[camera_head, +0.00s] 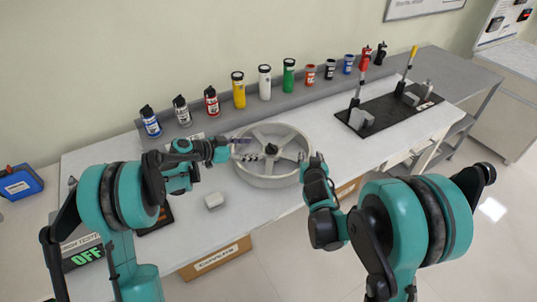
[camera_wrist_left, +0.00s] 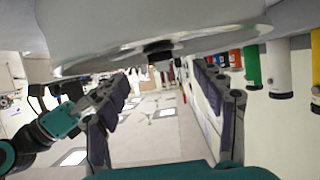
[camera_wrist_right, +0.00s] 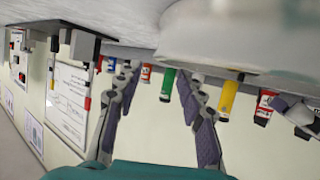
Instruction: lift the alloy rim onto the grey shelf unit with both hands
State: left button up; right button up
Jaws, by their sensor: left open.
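The alloy rim (camera_head: 270,182), a pale grey spoked wheel, lies flat on the white workbench in the head view. It also fills the top of the left wrist view (camera_wrist_left: 150,35) and the upper right of the right wrist view (camera_wrist_right: 235,40). My left gripper (camera_head: 238,146) is open at the rim's left side, with nothing visible between its fingers (camera_wrist_left: 168,82). My right gripper (camera_head: 312,160) is at the rim's right edge; its fingers are apart and empty (camera_wrist_right: 158,82). Contact with the rim cannot be told. A grey shelf unit (camera_head: 462,72) stands right of the bench.
Several spray cans and bottles line the back ledge (camera_head: 215,125). A black tray (camera_head: 385,115) with upright tools lies right of the rim. A cardboard box (camera_head: 215,258) is below the bench's front edge.

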aim_at(270, 147)
pick_arm(q)
jog(key=shift+d, duration=0.1)
pick_arm(e)
jog(key=shift+w, duration=0.1)
pick_arm(q)
jog(key=x, duration=0.7)
jog(key=shift+w+d+f, duration=0.15)
jog(key=shift+d, duration=0.15)
pick_arm(e)
jog(key=x, duration=0.7)
jog(key=shift+w+f, duration=0.15)
jog(key=shift+w, duration=0.2)
pick_arm(q)
jog(key=c, duration=0.8)
pick_arm(e)
jog(key=c, duration=0.8)
pick_arm(q)
grip_shut()
pick_arm(e)
grip_shut()
